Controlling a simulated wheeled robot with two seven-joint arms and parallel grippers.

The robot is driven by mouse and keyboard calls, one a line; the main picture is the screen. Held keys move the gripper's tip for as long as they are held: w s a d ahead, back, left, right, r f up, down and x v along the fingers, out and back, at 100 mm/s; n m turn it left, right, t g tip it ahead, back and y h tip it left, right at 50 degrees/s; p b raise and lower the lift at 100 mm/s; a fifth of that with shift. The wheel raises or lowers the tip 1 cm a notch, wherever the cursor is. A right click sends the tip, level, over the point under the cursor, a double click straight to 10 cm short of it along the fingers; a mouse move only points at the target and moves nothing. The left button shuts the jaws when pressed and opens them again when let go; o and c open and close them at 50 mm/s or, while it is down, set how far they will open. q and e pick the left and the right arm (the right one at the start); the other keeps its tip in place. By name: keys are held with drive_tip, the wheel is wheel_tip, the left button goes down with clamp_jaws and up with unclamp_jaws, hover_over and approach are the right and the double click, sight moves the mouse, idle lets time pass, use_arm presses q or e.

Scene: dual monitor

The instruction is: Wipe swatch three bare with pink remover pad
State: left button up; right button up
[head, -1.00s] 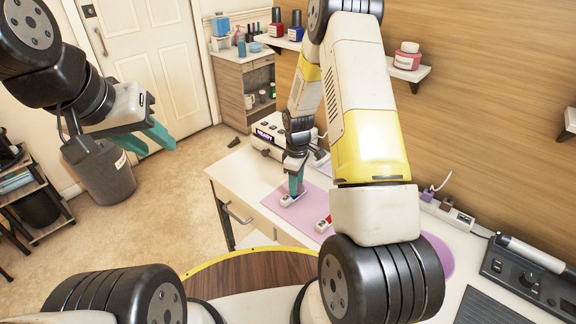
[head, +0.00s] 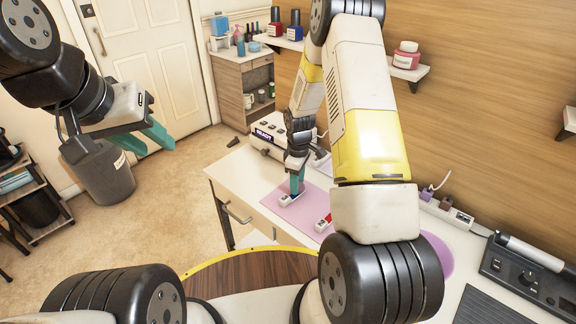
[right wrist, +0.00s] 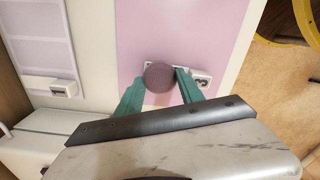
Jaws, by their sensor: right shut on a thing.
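My right gripper (head: 297,186) is low over the pink mat (head: 272,209) on the white table. In the right wrist view its teal fingers (right wrist: 160,84) are shut on a round, dark mauve pad (right wrist: 159,75). The pad sits over a white swatch strip, and its label end (right wrist: 201,79) shows beside the right finger. The pad and fingers hide most of the strip. The same swatch (head: 287,199) shows at the fingertips in the head view. A red swatch (head: 323,224) lies nearer me, partly behind my arm. My left gripper (head: 152,137) is open and empty, away from the table.
A white device (head: 270,135) stands at the table's far end. A power strip (head: 447,212) and a dark console (head: 528,272) are at the right. Polish bottles (head: 276,22) and a pink jar (head: 407,55) stand on wall shelves. A grey bin (head: 100,172) is on the floor.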

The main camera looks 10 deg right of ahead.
drive_tip(key=shift+w+d, duration=0.15)
drive_tip(key=shift+d, duration=0.05)
drive_tip(key=shift+s+a+f, duration=0.1)
drive_tip(key=shift+s+a, duration=0.3)
drive_tip(key=shift+a, duration=0.15)
drive_tip(key=shift+w+d+f, duration=0.15)
drive_tip(key=shift+w+d, duration=0.2)
drive_tip(key=shift+d, duration=0.15)
drive_tip(key=shift+s+a, duration=0.35)
drive_tip(key=shift+a, duration=0.15)
drive_tip(key=shift+w+d+f, duration=0.15)
drive_tip(key=shift+w+d, duration=0.25)
drive_tip(key=shift+d, duration=0.15)
drive_tip(key=shift+s+a+f, duration=0.1)
drive_tip(key=shift+s+a, duration=0.3)
drive_tip(key=shift+a, duration=0.15)
drive_tip(key=shift+w+d, duration=0.4)
drive_tip(key=shift+d, duration=0.15)
drive_tip(key=shift+f, duration=0.1)
